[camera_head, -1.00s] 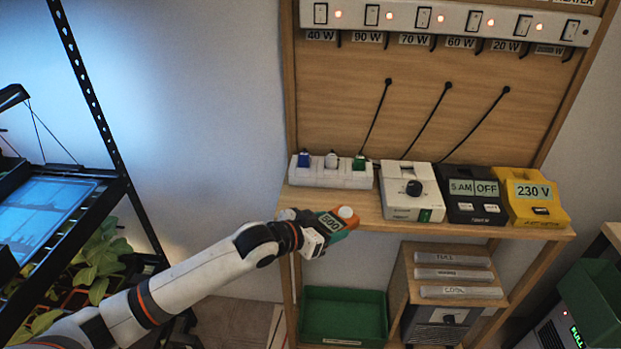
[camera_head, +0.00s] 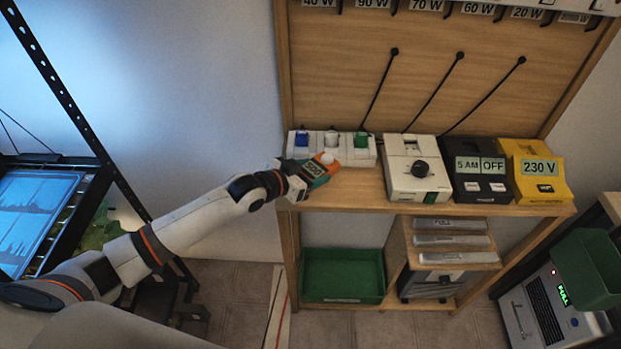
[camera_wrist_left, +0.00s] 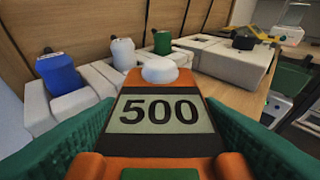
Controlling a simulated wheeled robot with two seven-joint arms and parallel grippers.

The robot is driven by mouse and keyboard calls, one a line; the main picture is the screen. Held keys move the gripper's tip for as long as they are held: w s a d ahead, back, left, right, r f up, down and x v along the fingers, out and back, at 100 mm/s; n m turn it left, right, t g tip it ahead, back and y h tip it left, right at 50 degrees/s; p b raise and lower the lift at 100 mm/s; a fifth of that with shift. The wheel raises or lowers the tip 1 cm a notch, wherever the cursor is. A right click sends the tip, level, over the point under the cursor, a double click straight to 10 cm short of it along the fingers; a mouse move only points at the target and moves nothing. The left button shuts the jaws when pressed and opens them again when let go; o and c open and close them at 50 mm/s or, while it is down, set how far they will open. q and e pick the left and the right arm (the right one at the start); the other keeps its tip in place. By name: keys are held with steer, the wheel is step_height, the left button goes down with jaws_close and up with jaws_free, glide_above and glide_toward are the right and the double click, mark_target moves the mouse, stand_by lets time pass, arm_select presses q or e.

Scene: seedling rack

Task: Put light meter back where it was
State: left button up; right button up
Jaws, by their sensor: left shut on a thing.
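The light meter (camera_head: 322,168) is an orange and dark device with a white dome on its end. In the left wrist view the light meter (camera_wrist_left: 160,145) shows a display reading 500. My left gripper (camera_head: 303,178) is shut on it, with green finger pads on both sides. It holds the meter at the left front of the wooden shelf (camera_head: 360,195), just in front of the white socket strip (camera_head: 356,158). Whether the meter touches the shelf cannot be told. My right gripper is not in view.
Blue, white and green plugs stand in the strip. To the right are a white dial box (camera_head: 412,185), a black timer (camera_head: 480,188) and a yellow 230 V meter (camera_head: 540,185). A green bin (camera_head: 343,278) sits below.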

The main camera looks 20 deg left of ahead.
arm_select(q)
step_height(320, 180, down, 3)
steer(key=shift+w+a+r, duration=0.15)
steer(key=shift+f, duration=0.45)
steer(key=shift+f, duration=0.1)
steer(key=o, duration=1.1)
steer(key=shift+o, duration=0.2)
